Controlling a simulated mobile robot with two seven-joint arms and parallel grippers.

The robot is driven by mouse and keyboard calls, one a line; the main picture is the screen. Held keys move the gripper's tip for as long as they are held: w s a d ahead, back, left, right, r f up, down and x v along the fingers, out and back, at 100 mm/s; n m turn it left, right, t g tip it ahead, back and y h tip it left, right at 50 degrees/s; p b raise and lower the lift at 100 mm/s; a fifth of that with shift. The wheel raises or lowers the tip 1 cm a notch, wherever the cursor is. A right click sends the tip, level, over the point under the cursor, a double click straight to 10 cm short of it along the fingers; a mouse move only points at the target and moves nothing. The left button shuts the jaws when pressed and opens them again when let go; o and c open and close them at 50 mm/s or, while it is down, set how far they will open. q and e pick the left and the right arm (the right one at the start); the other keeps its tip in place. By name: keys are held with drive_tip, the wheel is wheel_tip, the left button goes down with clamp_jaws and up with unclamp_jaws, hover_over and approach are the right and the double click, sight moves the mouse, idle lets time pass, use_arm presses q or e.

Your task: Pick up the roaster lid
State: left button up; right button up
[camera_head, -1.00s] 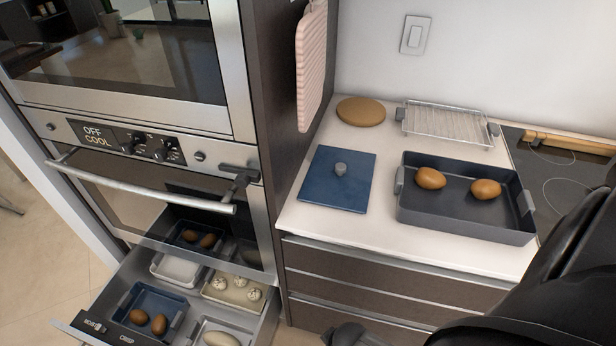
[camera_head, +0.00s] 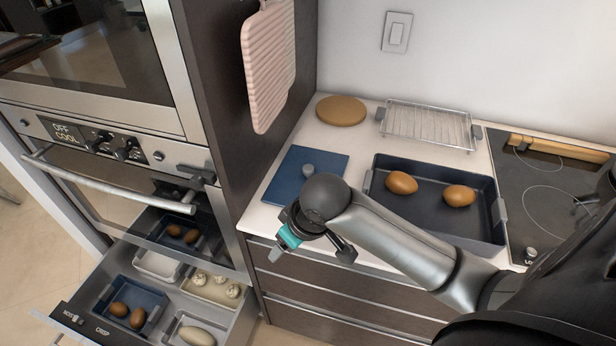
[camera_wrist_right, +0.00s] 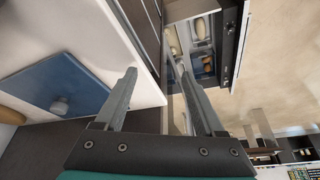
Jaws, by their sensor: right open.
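The roaster lid (camera_head: 301,181) is a flat blue square with a round grey knob (camera_head: 308,169). It lies on the white counter left of the dark roaster pan, and my right arm hides its lower right part in the head view. In the right wrist view the lid (camera_wrist_right: 45,88) is at the left, on the counter. My right gripper (camera_head: 277,252) is beside the counter's front edge, in front of the lid and apart from it. In the right wrist view my right gripper (camera_wrist_right: 160,80) has its two fingers spread with nothing between them. My left gripper is not in view.
The roaster pan (camera_head: 435,222) holds two brown potatoes. A wire rack (camera_head: 430,123) and a round brown board (camera_head: 341,110) are behind. A drawer (camera_head: 105,325) with several trays stands open at lower left. A pink mitt (camera_head: 267,70) hangs by the ovens. A cooktop (camera_head: 545,200) is at right.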

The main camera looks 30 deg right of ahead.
drive_tip(key=w+d+r+m, duration=0.1)
drive_tip(key=w+d+r, duration=0.4)
drive_tip(key=w+d, duration=0.1)
drive_tip(key=m+h, duration=0.2)
drive_tip(key=m, duration=0.1)
approach(309, 168)
drive_tip(key=x, duration=0.1)
drive_tip(key=b+x, duration=0.1)
drive_tip(key=x, duration=0.1)
drive_tip(key=shift+s+f+b, duration=0.15)
drive_tip(key=shift+f+b, duration=0.25)
drive_tip(key=shift+f, duration=0.05)
drive_tip(key=shift+w+b+x, duration=0.15)
drive_tip(key=shift+b+x, duration=0.2)
drive_tip(key=shift+x, duration=0.95)
drive_tip(key=shift+w+b+x, duration=0.1)
drive_tip(key=shift+b+x, duration=0.2)
drive_tip(key=shift+x, duration=1.05)
drive_tip(key=shift+r, duration=0.15)
drive_tip(key=shift+c, duration=0.2)
clamp_jaws()
